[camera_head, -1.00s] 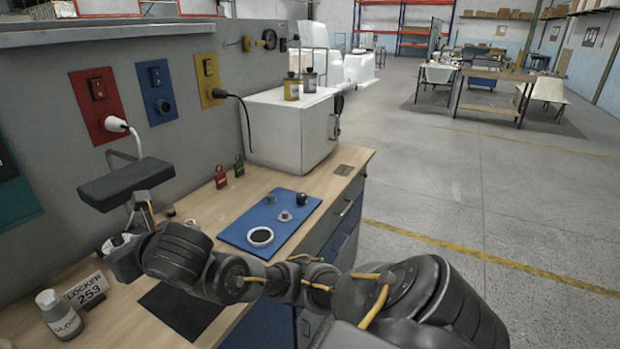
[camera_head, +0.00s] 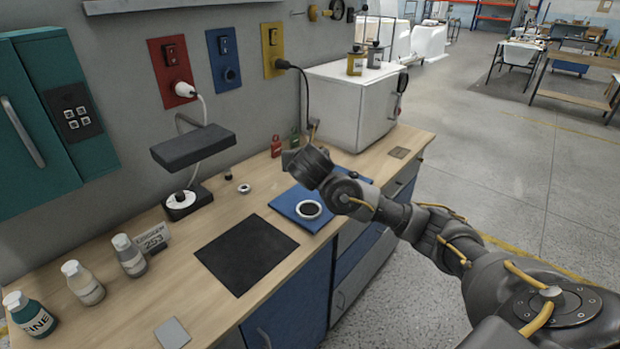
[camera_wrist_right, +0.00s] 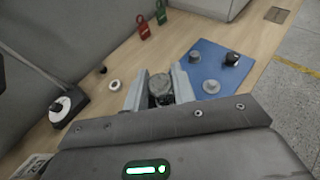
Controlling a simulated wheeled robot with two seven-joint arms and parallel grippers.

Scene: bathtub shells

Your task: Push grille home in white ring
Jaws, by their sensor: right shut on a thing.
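The white ring (camera_head: 310,217) with a dark middle lies flat on the blue mat (camera_head: 284,203) in the head view. My right gripper (camera_head: 290,158) is above the table, at the mat's far left side, partly hidden by its own wrist. In the right wrist view its fingers (camera_wrist_right: 158,84) are closed around a grey round part (camera_wrist_right: 160,88). I cannot tell for certain that this part is the grille. It is apart from the white ring. My left gripper is in neither view.
A smaller white ring (camera_wrist_right: 115,85) lies on the wood near the lamp base (camera_head: 187,204). Small grey and black parts (camera_wrist_right: 232,58) stand on the mat. A black pad (camera_head: 246,255) lies in front. A white cabinet (camera_head: 352,105) stands behind; several bottles (camera_head: 82,283) are at left.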

